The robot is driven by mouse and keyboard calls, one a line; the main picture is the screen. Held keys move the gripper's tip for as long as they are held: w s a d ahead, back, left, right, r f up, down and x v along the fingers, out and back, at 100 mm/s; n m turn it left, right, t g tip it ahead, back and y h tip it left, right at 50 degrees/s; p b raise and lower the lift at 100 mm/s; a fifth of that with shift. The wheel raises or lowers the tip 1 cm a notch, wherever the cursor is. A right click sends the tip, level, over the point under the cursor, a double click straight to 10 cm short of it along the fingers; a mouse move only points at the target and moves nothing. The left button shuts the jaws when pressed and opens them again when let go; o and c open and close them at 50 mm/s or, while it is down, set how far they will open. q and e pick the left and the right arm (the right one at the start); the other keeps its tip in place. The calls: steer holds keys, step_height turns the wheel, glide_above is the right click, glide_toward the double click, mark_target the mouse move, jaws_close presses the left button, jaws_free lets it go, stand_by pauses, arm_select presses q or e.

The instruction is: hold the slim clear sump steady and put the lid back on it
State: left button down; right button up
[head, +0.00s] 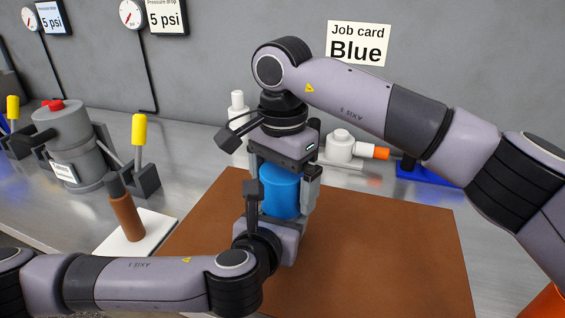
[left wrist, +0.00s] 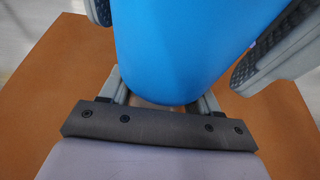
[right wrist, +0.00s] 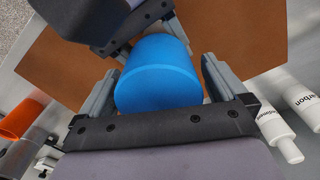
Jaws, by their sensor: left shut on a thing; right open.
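A smooth blue cylinder (head: 281,190) stands over the brown mat, between my two grippers. It also fills much of the left wrist view (left wrist: 190,45) and the right wrist view (right wrist: 158,85). I see no clear wall, and cannot tell the lid from the sump; the lower part is hidden.
The brown mat (head: 400,250) is clear on the right. A brown cylinder with a dark top (head: 126,218) stands on a white pad at left. A grey canister (head: 70,150) and yellow-handled levers (head: 139,130) stand behind.

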steer(key=shift+f, duration=0.6)
steer(key=c, duration=1.1)
steer(key=shift+m, duration=1.6)
steer(key=o, duration=1.1)
steer(key=shift+r, duration=0.1)
